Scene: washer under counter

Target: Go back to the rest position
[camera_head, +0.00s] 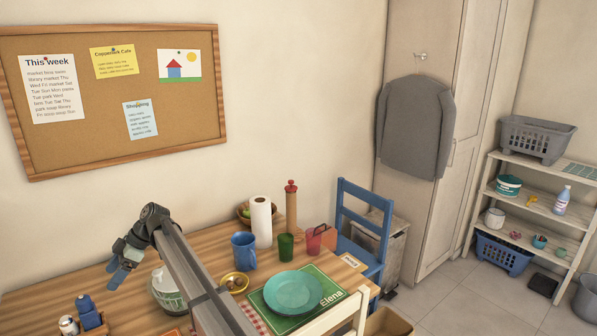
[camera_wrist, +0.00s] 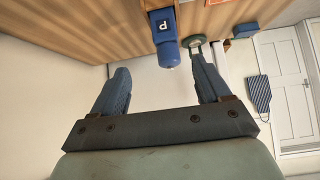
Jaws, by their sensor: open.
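My gripper (camera_head: 120,268) is at the left of the head view, in the air above the left part of the wooden table (camera_head: 205,250). In the wrist view, its two dark blue fingers stand wide apart and nothing is between them (camera_wrist: 158,78). My arm runs from the bottom of the head view up to the wrist and hides part of the table. No rest position is marked in either view.
Near the gripper stand a blue bottle (camera_head: 86,305) and a white-and-green bowl-like object (camera_head: 168,291). A blue mug (camera_head: 243,251), paper roll (camera_head: 261,221), green cup (camera_head: 286,247) and teal plate (camera_head: 293,291) stand farther right. A blue chair (camera_head: 364,226) is behind the table's right end.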

